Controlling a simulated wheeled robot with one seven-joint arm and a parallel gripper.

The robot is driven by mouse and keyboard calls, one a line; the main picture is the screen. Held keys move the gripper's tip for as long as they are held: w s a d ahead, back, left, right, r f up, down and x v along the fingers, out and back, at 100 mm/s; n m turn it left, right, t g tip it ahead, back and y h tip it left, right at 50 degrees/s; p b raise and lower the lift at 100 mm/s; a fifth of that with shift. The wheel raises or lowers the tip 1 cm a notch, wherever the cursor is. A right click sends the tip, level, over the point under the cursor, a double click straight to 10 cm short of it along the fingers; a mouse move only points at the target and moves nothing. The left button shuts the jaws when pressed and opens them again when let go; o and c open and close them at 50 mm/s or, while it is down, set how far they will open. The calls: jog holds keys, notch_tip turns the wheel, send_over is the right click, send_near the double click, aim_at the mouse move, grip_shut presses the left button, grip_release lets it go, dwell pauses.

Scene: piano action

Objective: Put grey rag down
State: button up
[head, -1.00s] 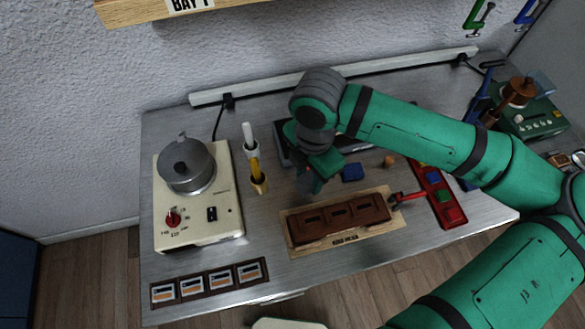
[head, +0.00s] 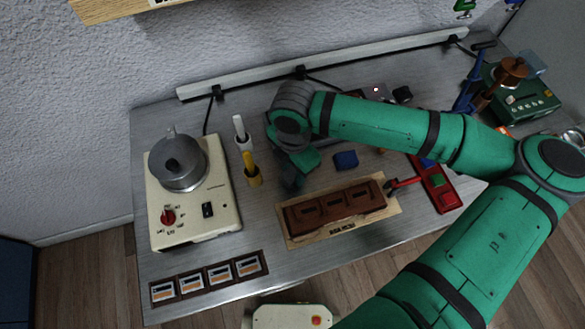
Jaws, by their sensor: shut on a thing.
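The rag itself is hard to make out against the dark fingers and the grey bench. I cannot tell whether it touches the bench top.
A cream heater with a metal pot (head: 178,162) is further left. A red tray (head: 441,195) is further right.

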aim_at(294, 172)
jog(key=shift+f, duration=0.15)
jog(key=o, duration=1.1)
jog(key=shift+d, duration=0.1)
notch_tip(294, 172, up, 12)
jog(key=shift+r, duration=0.2)
jog(key=shift+w, duration=0.1)
